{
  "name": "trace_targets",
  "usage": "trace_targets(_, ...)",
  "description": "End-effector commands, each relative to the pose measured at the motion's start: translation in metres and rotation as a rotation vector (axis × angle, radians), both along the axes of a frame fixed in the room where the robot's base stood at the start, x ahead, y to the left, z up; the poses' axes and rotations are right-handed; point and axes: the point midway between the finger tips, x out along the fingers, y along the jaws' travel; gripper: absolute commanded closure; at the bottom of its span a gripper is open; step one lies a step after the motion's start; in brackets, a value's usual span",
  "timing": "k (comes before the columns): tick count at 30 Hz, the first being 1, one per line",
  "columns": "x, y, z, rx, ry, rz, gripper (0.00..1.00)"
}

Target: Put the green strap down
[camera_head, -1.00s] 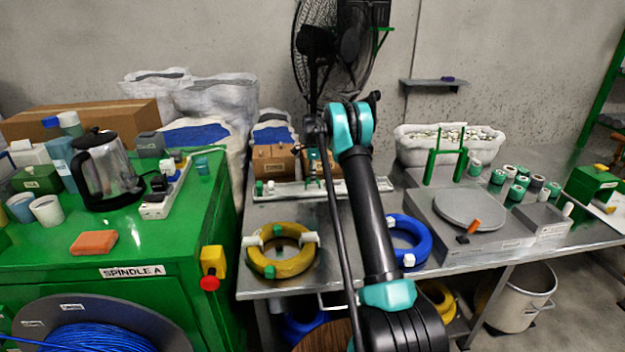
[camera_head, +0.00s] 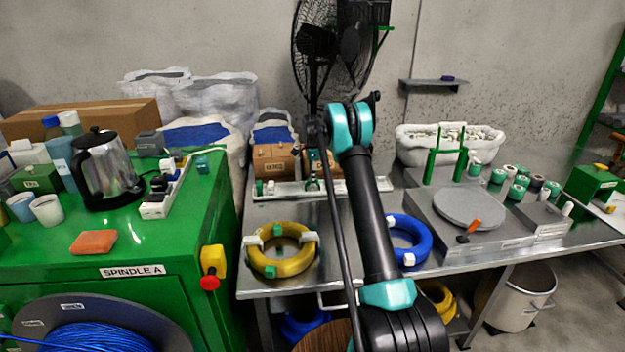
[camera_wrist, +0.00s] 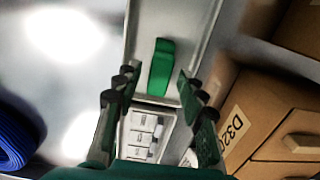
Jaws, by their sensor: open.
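The green strap (camera_wrist: 161,68) lies in a pale, shallow tray (camera_wrist: 208,22), just beyond a compartment of white clips (camera_wrist: 143,132). My gripper (camera_wrist: 158,80) is open in the wrist view, with one finger to each side of the strap and a gap between. Whether the strap rests fully on the tray floor is hard to judge. In the head view the tray (camera_head: 340,189) stands at the back of the metal table. My gripper (camera_head: 312,183) is small there and partly hidden by my arm, above the tray.
Cardboard boxes (camera_wrist: 275,110) stand close on the right of the tray in the wrist view. A blue coil (camera_wrist: 14,140) lies at the left.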

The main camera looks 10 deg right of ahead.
Motion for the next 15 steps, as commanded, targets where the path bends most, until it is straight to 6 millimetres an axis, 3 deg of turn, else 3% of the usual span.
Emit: trace_targets(15,0.000,0.000,0.094,0.000,0.000,0.000,0.60)
